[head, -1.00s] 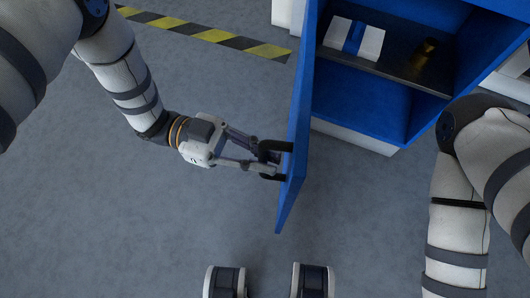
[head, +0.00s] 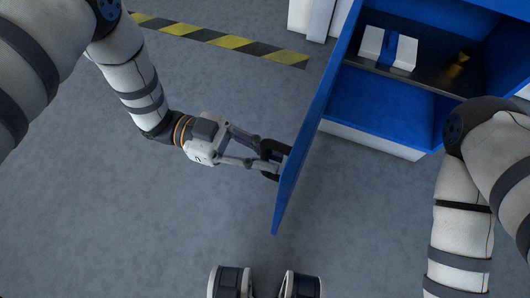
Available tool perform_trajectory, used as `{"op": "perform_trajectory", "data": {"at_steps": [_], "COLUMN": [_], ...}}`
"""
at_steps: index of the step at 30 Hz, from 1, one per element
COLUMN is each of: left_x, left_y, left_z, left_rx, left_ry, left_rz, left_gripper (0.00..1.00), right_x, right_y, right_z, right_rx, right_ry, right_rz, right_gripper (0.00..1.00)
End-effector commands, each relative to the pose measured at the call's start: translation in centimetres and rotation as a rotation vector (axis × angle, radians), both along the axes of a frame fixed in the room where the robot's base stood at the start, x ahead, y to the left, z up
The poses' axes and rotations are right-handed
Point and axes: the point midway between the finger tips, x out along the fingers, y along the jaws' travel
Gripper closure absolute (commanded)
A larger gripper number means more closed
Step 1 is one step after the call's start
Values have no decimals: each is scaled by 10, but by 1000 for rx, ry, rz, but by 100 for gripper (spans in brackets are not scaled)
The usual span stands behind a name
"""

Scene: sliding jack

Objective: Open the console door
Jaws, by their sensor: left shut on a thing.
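The blue console (head: 379,102) stands at the upper right of the head view. Its blue door (head: 306,148) is swung open, seen nearly edge-on, and the inside of the console shows. My left gripper (head: 272,163) is shut on the dark door handle (head: 273,149) on the door's left face. The fingers partly hide the handle. My right arm comes in from the right, in front of the console's right part. Its gripper is not in view.
A white box with a blue band (head: 372,46) and a small brass-coloured thing (head: 458,61) are on the console's dark shelf (head: 415,76). A yellow-black floor stripe (head: 225,41) lies behind the left arm. The grey floor left of the door is clear.

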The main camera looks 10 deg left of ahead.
Motion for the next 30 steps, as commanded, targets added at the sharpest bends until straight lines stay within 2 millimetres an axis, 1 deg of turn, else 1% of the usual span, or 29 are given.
{"op": "perform_trajectory", "data": {"at_steps": [1,16,17,18,19,27,30], "left_x": [-2,-1,-1,-1,-1,0,2], "left_y": [1,1,1,1,1,0,6], "left_z": [-3,-3,-3,-3,-2,-1,-1], "left_rx": [8,8,8,8,7,2,2], "left_ry": [5,5,5,5,4,2,1], "left_rz": [-2,-1,-1,-1,-1,0,2], "left_gripper": [100,100,84,75,68,67,67], "right_x": [0,0,0,0,0,0,0], "right_y": [0,0,0,0,0,0,0], "right_z": [0,0,0,0,0,0,0], "right_rx": [0,0,0,0,0,0,0], "right_ry": [0,0,0,0,0,0,0], "right_rz": [0,0,0,0,0,0,0], "right_gripper": [60,60,60,60,60,60,60]}}
